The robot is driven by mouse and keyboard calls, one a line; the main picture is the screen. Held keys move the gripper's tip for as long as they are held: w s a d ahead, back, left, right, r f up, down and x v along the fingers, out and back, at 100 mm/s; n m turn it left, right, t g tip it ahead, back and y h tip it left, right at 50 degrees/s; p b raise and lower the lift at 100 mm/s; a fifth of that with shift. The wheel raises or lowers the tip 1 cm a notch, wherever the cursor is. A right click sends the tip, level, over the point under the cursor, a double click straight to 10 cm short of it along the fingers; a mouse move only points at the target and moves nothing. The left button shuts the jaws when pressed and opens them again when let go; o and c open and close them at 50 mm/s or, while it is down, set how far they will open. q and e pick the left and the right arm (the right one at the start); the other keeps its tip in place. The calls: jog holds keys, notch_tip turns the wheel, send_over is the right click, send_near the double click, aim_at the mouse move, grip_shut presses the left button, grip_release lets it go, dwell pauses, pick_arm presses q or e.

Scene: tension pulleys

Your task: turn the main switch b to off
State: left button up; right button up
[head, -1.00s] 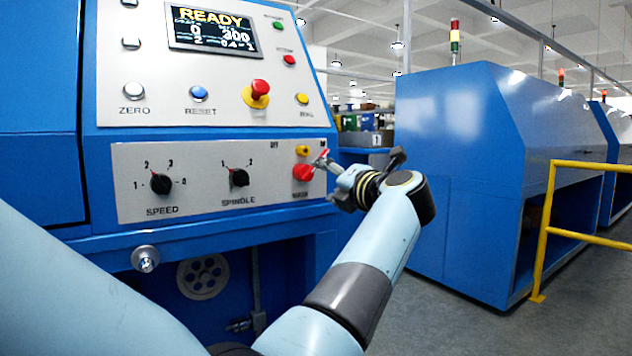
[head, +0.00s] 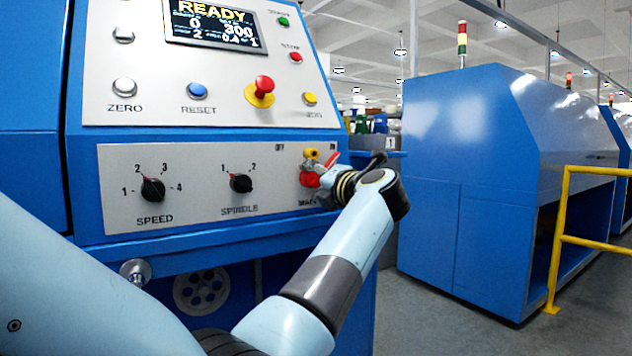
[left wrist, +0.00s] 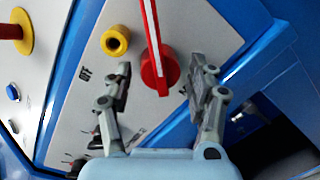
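The main switch is a red rotary knob (head: 310,179) at the right end of the lower grey panel, partly hidden by my gripper in the head view. Its red handle with a white stripe tilts up and right, toward the ON mark. The OFF mark (head: 280,147) is at upper left. In the left wrist view the red knob (left wrist: 160,73) shows clearly, with OFF lettering (left wrist: 84,74) left of it. My left gripper (left wrist: 160,80) is open, one finger on each side of the knob; contact is unclear. It also shows in the head view (head: 320,175). My right gripper is out of view.
SPEED (head: 152,189) and SPINDLE (head: 241,183) dials are to the left. A red emergency button (head: 262,88) is above. A yellow railing (head: 562,240) stands at right.

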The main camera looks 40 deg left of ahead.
pick_arm(q)
grip_shut()
